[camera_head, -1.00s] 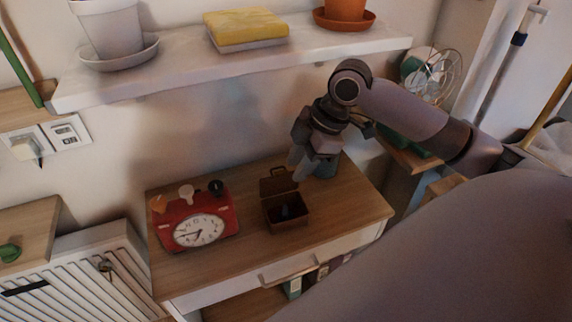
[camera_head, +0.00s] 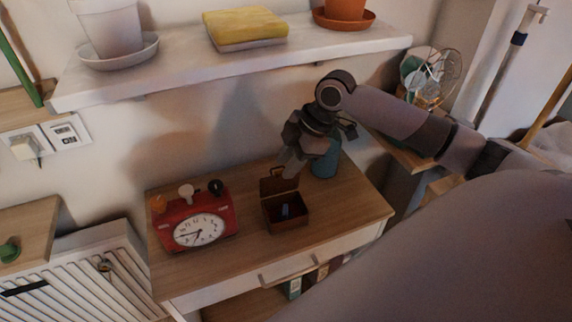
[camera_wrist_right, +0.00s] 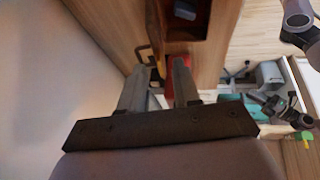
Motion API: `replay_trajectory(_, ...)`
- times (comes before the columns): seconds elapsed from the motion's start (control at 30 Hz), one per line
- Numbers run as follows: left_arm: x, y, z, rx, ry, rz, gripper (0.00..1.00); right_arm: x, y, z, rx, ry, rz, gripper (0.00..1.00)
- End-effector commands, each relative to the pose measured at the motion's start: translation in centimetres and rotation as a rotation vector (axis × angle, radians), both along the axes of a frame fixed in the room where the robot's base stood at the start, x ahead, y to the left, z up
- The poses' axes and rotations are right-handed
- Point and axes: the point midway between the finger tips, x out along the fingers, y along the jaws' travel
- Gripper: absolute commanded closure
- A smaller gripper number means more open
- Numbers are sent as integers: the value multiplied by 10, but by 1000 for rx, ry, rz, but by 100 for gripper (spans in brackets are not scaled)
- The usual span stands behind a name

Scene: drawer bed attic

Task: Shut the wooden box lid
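The small brown wooden box (camera_head: 287,217) stands on the wooden table in the head view. Its lid (camera_head: 275,185) is raised at the back, with a handle on top, and a small blue object (camera_head: 285,210) lies inside. My right gripper (camera_head: 288,170) is just above and behind the raised lid, fingers pointing down. In the right wrist view the right gripper (camera_wrist_right: 158,72) has its fingers apart, with the lid's handle (camera_wrist_right: 145,52) just beyond them; contact cannot be told. The open box (camera_wrist_right: 185,28) is at the top there. My left gripper (camera_wrist_right: 288,115) appears small and unclear at the right.
A red alarm clock (camera_head: 200,220) stands left of the box. A blue-teal cup (camera_head: 327,162) stands right of the lid, close to my right gripper. A white shelf (camera_head: 180,72) with pots and a yellow sponge-like block (camera_head: 245,27) hangs above. The table front is clear.

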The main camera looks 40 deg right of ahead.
Motion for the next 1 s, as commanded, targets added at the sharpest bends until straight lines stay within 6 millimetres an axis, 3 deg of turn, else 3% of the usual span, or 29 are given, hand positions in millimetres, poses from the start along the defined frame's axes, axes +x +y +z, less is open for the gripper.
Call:
replay_trajectory(0.2,0,0,0,0,0,0,76,4,5,-13,0,1,0,68)
replay_trajectory(0.47,0,0,0,0,0,0,76,4,5,-14,-1,0,0,68)
replay_trajectory(0.57,0,0,0,0,0,0,76,4,5,-14,0,0,0,100)
replay_trajectory(1.0,0,0,0,0,1,0,76,4,5,-13,-1,0,0,100)
